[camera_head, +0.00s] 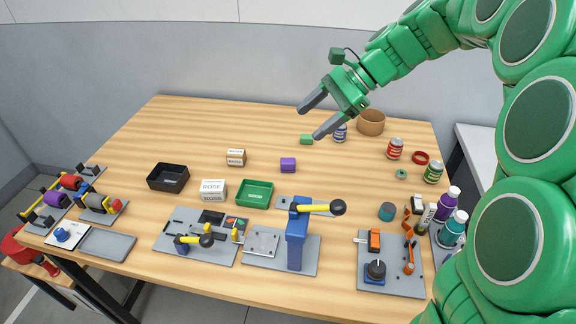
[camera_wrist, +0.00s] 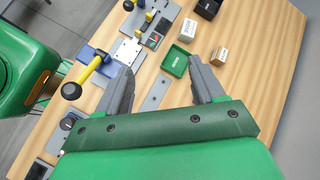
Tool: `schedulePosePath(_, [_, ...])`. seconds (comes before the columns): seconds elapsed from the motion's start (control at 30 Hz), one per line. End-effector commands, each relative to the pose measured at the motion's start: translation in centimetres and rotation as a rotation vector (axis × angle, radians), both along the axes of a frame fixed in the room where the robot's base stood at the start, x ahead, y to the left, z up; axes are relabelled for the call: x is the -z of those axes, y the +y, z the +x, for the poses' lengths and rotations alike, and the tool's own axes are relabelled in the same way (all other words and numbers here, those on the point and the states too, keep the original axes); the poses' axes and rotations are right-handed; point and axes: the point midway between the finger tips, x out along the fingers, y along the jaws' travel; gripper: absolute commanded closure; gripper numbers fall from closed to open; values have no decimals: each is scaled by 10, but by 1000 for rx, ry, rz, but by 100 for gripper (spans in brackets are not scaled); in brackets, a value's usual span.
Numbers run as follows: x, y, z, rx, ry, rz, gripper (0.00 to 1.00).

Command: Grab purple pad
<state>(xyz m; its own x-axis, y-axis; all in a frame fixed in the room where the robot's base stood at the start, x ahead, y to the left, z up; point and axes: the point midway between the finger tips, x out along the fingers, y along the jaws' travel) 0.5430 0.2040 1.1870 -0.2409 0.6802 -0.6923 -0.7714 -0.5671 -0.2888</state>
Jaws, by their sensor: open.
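A small green block (camera_head: 306,140) lies behind the pad. A blue lever press (camera_head: 297,240) stands in front. Cans (camera_head: 395,149) and bottles stand right. Table around the pad is clear.

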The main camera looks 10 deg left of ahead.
Motion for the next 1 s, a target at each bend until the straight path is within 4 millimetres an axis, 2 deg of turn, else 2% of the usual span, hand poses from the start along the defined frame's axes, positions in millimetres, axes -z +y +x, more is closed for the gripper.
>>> schedulePosePath(0.1, [4,10,27,52,55,39,32])
schedulePosePath(0.6, [23,41,130,264,287,187,32])
schedulePosePath(1.0, [36,48,169,343,387,241,32])
